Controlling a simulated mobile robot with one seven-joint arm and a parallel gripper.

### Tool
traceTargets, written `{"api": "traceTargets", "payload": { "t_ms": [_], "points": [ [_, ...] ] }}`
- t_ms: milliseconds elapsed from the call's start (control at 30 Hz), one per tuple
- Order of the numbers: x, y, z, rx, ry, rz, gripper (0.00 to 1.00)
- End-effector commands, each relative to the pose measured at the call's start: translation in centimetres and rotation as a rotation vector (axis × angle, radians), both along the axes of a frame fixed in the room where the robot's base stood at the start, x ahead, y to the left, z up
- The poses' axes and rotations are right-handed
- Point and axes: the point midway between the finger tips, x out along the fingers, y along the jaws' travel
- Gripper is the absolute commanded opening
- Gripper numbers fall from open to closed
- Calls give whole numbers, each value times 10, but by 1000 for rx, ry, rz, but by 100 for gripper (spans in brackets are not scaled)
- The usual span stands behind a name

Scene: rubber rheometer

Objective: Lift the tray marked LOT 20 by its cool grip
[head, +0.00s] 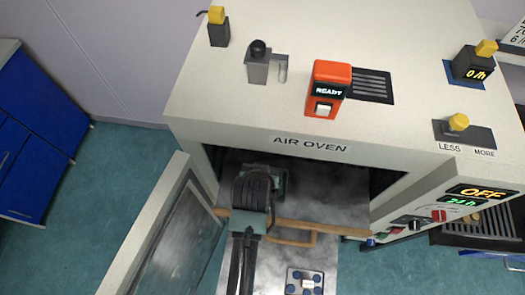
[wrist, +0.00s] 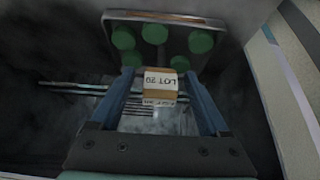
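In the wrist view a dark metal tray (wrist: 160,22) with several green discs lies ahead of my gripper. A tan grip block (wrist: 160,96) sticks out from its near side. The label on the block is upside down and small; it seems to read LOT 20. My gripper (wrist: 159,76) is open, one blue finger on each side of the block, with a small gap showing at each side. In the head view my arm reaches into the air oven (head: 310,144), and my gripper hides most of the tray (head: 279,180).
The oven door (head: 170,235) stands open on the left. A plate with blue discs (head: 304,282) lies in front. A red READY unit (head: 328,88) stands on top.

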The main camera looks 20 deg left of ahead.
Motion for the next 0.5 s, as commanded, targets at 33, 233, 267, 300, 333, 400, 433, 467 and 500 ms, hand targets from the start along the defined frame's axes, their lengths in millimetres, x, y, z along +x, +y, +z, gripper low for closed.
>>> {"api": "traceTargets", "payload": {
  "t_ms": [33, 233, 267, 300, 333, 400, 433, 467, 500],
  "points": [
    [0, 0, 0, 0, 0, 0, 69],
    [0, 0, 0, 0, 0, 0, 33],
    [0, 0, 0, 0, 0, 0, 28],
    [0, 0, 0, 0, 0, 0, 21],
    [0, 0, 0, 0, 1, 0, 15],
    [0, 0, 0, 0, 1, 0, 3],
    [0, 0, 0, 0, 1, 0, 0],
    [0, 0, 0, 0, 1, 0, 0],
    [0, 0, 0, 0, 1, 0, 0]
  ]
}}
